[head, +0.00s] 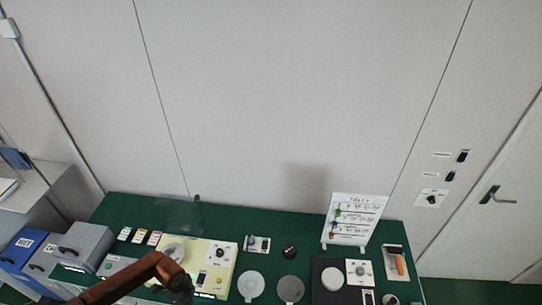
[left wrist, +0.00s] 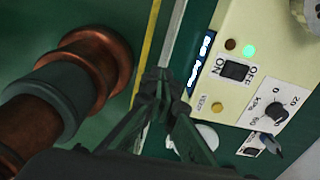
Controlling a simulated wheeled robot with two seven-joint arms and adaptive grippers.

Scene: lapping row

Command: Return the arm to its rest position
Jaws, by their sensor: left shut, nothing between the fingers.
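My left arm comes in from the bottom left of the head view. Its dark left gripper (head: 181,290) is over the front of the cream machine (head: 222,256). In the left wrist view the fingers of the left gripper (left wrist: 163,85) meet at their tips, with nothing between them. Beside them is the machine's front panel (left wrist: 213,88), with a black switch (left wrist: 235,71), a lit green lamp (left wrist: 249,50), a yellow button (left wrist: 217,107) and a dial (left wrist: 274,110). I cannot tell whether the fingertips touch the panel. My right gripper is in neither view.
The green bench (head: 262,224) runs below a bare wall. Grey discs (head: 290,289), a white sign stand (head: 354,221) and an orange-handled tool (head: 399,265) are to the right. Grey boxes (head: 85,244) and a blue box (head: 22,247) are at the left. The space above the bench is clear.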

